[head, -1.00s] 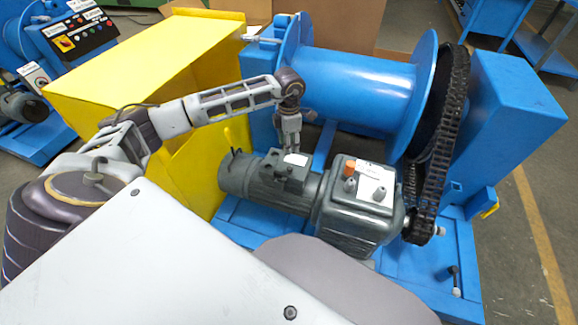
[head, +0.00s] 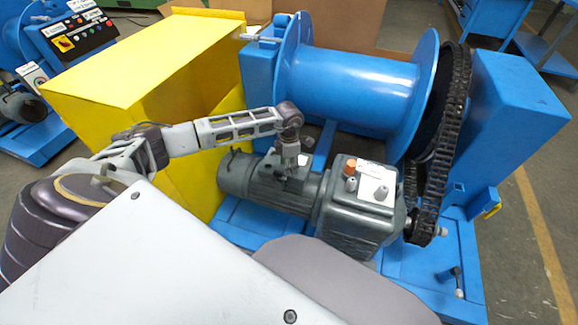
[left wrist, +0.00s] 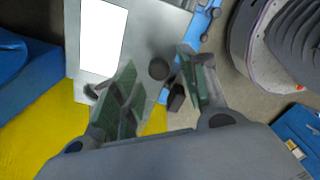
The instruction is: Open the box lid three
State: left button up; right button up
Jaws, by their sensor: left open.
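The grey motor (head: 240,176) has a small grey terminal box (head: 296,184) on its top, partly hidden behind my left gripper (head: 289,164). In the left wrist view the box lid (left wrist: 152,32) is a flat grey plate with a white label (left wrist: 103,38). My left gripper (left wrist: 158,78) is open. I cannot tell whether the fingers touch the lid. The lid looks closed. My right gripper is not in view.
A gearbox (head: 355,205) with an orange cap stands right of the motor. Behind are a blue drum (head: 350,90) and a black chain (head: 437,140). A yellow guard (head: 140,70) stands to the left, close to my left arm.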

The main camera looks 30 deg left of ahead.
pick_arm(q)
jog(key=shift+f, duration=0.35)
grip_shut()
